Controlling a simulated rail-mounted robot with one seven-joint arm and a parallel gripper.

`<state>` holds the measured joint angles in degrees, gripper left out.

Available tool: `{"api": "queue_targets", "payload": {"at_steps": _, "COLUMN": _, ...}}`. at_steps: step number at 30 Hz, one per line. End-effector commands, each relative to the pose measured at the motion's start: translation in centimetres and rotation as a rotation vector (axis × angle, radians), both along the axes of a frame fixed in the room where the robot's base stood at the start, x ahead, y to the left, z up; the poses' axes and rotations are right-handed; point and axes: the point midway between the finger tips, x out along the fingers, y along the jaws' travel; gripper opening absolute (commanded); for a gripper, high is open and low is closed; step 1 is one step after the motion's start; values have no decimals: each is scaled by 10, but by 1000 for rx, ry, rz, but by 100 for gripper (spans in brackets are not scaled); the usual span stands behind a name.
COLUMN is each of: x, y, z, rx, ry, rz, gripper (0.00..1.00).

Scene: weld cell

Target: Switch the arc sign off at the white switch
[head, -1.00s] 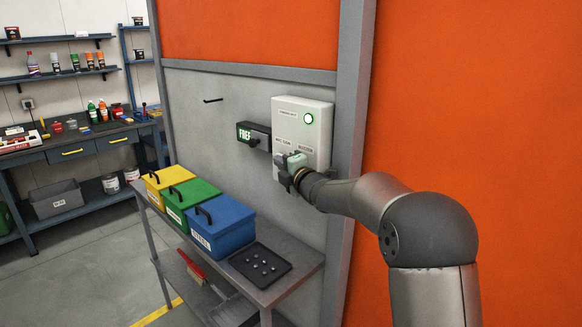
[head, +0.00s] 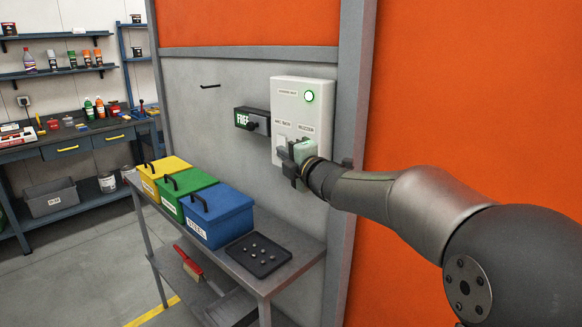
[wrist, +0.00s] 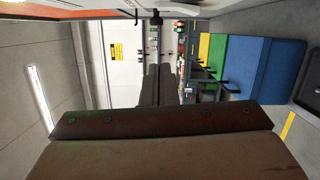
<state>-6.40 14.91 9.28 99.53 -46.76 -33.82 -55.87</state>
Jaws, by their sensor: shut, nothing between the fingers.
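The white control box (head: 318,118) hangs on the grey wall panel in the head view. It has a lit round green lamp at its upper right and two labels lower down, seemingly for the arc sign and a buzzer. A small white switch (head: 281,143) shows below the left label, partly hidden by my gripper. My gripper (head: 289,163) is shut and empty, right at the lower front of the box; I cannot tell whether it touches the switch. Its closed fingers show in the wrist view (wrist: 156,85). The sign (head: 252,121) left of the box shows FREE on green.
Yellow (head: 164,176), green (head: 188,199) and blue (head: 216,217) lidded bins stand on a narrow bench below, beside a dark tray (head: 280,257) of small parts. A wall hook (head: 210,86) sticks out upper left. A grey post (head: 349,60) stands right of the box.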

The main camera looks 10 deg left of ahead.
Motion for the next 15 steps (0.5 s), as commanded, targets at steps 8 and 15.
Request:
{"api": "queue_targets", "payload": {"at_steps": 8, "x": -22, "y": -17, "z": 0, "rx": 1, "ry": 1, "rz": 1, "gripper": 0}}
{"api": "queue_targets", "payload": {"at_steps": 15, "x": -23, "y": -18, "z": 1, "rx": 1, "ry": 1, "rz": 1, "gripper": 0}}
